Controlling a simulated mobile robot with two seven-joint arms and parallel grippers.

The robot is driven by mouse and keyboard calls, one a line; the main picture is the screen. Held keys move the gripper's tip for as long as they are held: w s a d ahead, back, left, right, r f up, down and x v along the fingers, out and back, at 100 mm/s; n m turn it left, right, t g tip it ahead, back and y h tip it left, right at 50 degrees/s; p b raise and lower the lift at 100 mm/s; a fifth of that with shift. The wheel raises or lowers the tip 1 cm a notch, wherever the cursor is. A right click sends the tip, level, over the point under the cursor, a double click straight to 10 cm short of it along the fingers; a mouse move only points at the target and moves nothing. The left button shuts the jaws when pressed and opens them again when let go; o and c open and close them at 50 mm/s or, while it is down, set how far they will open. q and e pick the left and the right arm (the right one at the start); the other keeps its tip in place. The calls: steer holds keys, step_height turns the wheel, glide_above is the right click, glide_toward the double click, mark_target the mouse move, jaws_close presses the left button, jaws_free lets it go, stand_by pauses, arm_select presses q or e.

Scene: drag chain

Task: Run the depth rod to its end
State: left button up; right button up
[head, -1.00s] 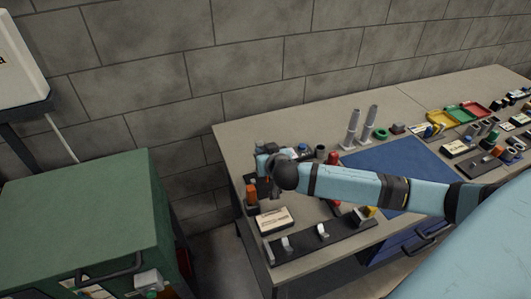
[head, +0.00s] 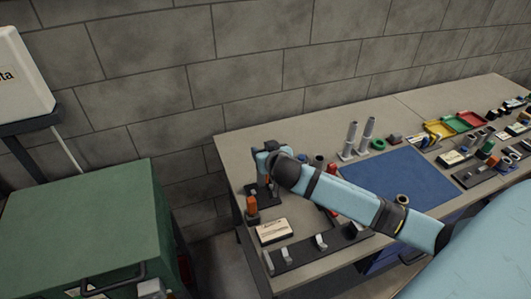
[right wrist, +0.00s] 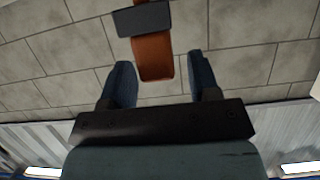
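My right gripper (right wrist: 160,78) is open in the right wrist view, its two dark blue fingers apart. The end of an orange bar (right wrist: 153,57) with a dark collar (right wrist: 142,19) reaches in between the fingertips. It is close to the left finger, with a gap to the right one. I cannot tell whether this bar is the depth rod. In the head view my right gripper (head: 266,162) is over the bench's left end, above a dark base (head: 262,192), and my wrist hides much of what is there. My left gripper is not in view.
An upright orange piece (head: 251,206) and a labelled box (head: 273,231) stand near the bench's left edge. A dark rail with light clips (head: 320,242) lies in front. Two grey posts (head: 350,140) stand behind the blue mat (head: 405,172). A green cabinet (head: 85,215) is left of the bench.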

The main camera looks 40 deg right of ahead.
steer(key=shift+s+f, duration=0.1)
steer(key=shift+s+a, duration=0.1)
steer(key=shift+s, duration=0.1)
steer(key=b+v, duration=0.2)
steer(key=v, duration=1.1)
steer(key=shift+r, duration=0.25)
steer(key=shift+s+f, duration=0.1)
steer(key=shift+s, duration=0.1)
